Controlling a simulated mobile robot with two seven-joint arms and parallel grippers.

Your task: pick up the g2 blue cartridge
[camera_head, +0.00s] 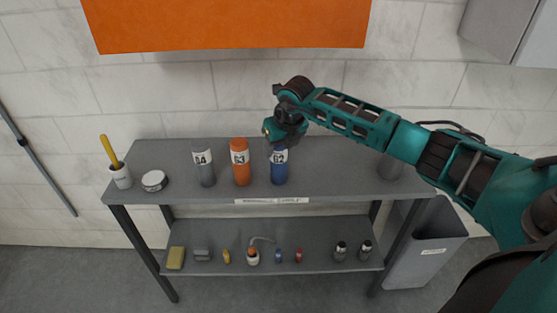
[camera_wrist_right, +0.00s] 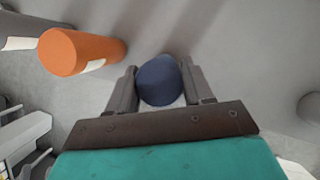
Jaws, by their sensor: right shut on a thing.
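The blue cartridge with a white G2 label (camera_head: 279,172) stands upright on the top shelf, to the right of the orange cartridge. The gripper hides part of the cartridge's upper end in the head view. My left gripper is not in view.
The orange G3 cartridge (camera_head: 240,168) stands close on the left, with the grey G4 cartridge (camera_head: 204,172) beyond it. A grey cylinder (camera_head: 390,167) stands at the right, partly behind my arm.

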